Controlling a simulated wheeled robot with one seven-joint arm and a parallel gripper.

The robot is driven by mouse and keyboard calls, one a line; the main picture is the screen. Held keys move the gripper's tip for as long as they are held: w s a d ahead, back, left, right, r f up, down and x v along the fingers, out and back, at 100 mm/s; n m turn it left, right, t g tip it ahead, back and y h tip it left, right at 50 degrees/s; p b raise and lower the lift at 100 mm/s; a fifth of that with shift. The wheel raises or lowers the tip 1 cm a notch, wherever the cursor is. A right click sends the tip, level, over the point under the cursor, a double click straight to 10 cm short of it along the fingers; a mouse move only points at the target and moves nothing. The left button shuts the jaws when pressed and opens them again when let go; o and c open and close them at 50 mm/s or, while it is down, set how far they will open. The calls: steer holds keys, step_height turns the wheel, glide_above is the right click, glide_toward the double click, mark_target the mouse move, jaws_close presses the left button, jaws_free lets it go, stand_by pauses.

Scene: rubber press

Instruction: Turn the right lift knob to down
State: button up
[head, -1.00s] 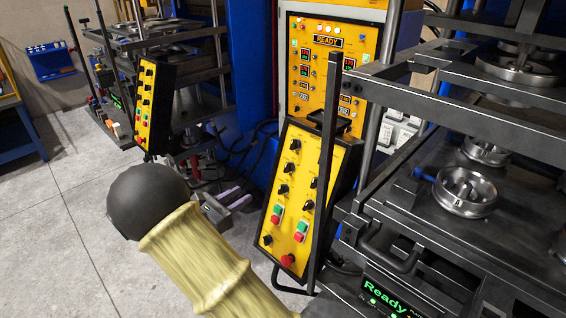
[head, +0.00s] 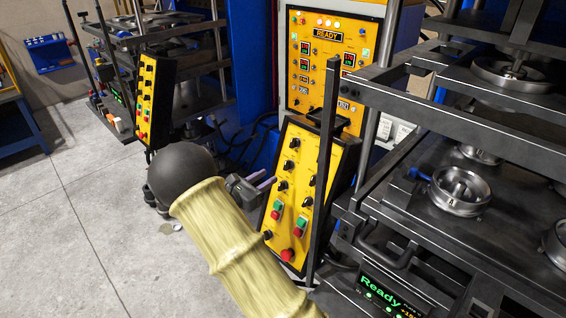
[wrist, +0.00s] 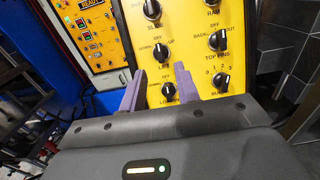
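The lift knob (wrist: 163,50) is a black rotary knob on a yellow control panel, with down, off and up marks around it in the wrist view. In the head view it is in the panel's left column (head: 288,166); its exact pointer direction is too small to tell. My gripper (wrist: 160,70) has two purple fingers, open and apart, with nothing between them. Their tips appear just below the lift knob in the wrist view, partly covering its label. In the head view my gripper (head: 268,181) is close to the panel's left edge; contact cannot be told.
A slide knob (wrist: 152,8) is above and a lower knob (wrist: 168,89) below. A right column holds the top pins knob (wrist: 219,40). A dark upright bar (head: 327,150) stands before the panel's right side.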

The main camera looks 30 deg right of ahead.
mark_target(285, 166)
steer(key=p+x, duration=0.3)
steer(key=x, duration=0.5)
steer(key=shift+c, duration=0.2)
steer(key=c, duration=0.6)
